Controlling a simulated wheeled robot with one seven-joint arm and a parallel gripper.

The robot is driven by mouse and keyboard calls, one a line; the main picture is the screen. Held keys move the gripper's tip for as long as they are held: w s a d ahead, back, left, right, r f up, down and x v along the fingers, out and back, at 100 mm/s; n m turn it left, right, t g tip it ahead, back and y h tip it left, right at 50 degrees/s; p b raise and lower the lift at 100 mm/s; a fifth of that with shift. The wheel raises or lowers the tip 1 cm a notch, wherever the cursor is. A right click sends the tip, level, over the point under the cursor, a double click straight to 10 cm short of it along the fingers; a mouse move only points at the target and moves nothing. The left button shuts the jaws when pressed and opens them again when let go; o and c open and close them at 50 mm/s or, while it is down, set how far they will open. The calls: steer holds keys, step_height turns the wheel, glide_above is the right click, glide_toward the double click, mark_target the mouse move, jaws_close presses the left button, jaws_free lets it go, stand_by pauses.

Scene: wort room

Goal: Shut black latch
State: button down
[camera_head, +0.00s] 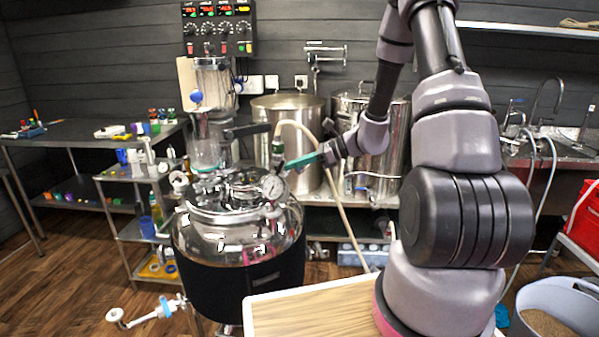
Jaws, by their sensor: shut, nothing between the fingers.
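A steel kettle (243,232) with a dark wrapped body stands at centre left, its lid crowded with fittings and a round pressure gauge (272,187). A black lever (247,131), which looks like the black latch, sticks out sideways above the lid, to the left of the hose. I cannot tell from here whether it is open or shut. My gripper (290,167), with teal fingers, is shut and empty. It appears above and right of the gauge, to the lower right of the lever and apart from it in the picture.
Two steel tanks (287,112) stand behind my gripper. A pale hose (327,177) hangs close to it. A control box (218,27) is on the wall above. A wooden-topped surface (310,318) is in front. A shelf cart (130,215) stands left, with open floor before it.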

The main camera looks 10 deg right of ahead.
steer(key=shift+w+a+r+h, duration=0.15)
steer(key=shift+r+h, duration=0.1)
steer(key=shift+r, duration=0.3)
steer(key=shift+s+a+r+h, duration=0.15)
steer(key=shift+r+h, duration=0.1)
steer(key=shift+r, duration=0.25)
steer(key=shift+w, duration=0.1)
